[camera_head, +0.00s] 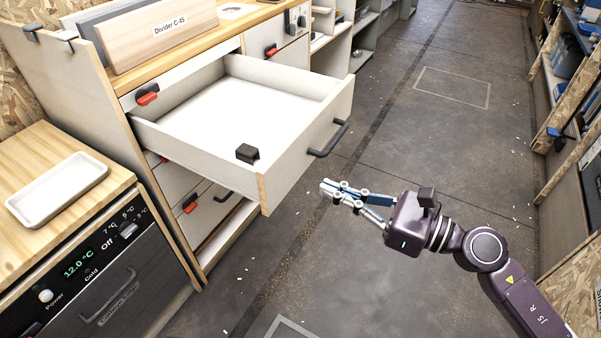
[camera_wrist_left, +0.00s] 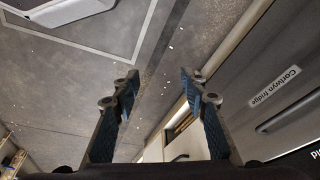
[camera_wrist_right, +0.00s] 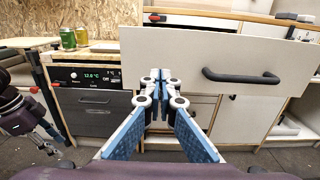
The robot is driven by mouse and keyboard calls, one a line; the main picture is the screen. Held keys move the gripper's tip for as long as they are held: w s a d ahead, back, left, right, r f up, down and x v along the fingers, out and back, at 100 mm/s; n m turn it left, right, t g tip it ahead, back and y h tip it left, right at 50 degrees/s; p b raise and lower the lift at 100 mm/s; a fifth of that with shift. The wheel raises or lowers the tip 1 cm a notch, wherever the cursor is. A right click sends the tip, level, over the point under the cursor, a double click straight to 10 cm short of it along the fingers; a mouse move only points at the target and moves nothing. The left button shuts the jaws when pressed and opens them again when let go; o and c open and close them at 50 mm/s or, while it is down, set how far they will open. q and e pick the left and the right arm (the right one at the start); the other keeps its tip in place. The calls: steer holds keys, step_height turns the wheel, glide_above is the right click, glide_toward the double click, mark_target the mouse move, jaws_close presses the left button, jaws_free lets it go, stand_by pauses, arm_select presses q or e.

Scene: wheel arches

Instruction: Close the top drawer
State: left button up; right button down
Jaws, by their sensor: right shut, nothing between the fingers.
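The top drawer (camera_head: 297,146) is white and pulled far out of the wooden-topped cabinet, with a dark bar handle (camera_head: 328,139) on its front. A small black block (camera_head: 247,153) sits in it by the near side wall. My right gripper (camera_head: 328,188) is shut and empty, in front of the drawer's front panel and apart from it. My left gripper (camera_wrist_left: 160,85) is open and empty, pointing at the floor beside the fridge.
A fridge (camera_head: 95,275) with a white tray (camera_head: 57,190) on its wooden top stands left of the cabinet. A divider board (camera_head: 160,35) stands on the cabinet top. The floor (camera_head: 400,150) in front of the drawer is clear; shelving (camera_head: 570,110) lines the right.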

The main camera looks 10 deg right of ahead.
mark_target(287, 172)
arm_select(q)
steer(key=x, duration=0.2)
steer(key=s+p+x, duration=0.1)
steer(key=x, duration=0.2)
steer(key=shift+f, duration=0.5)
arm_select(e)
steer(key=x, duration=0.7)
steer(key=shift+w+a, duration=0.1)
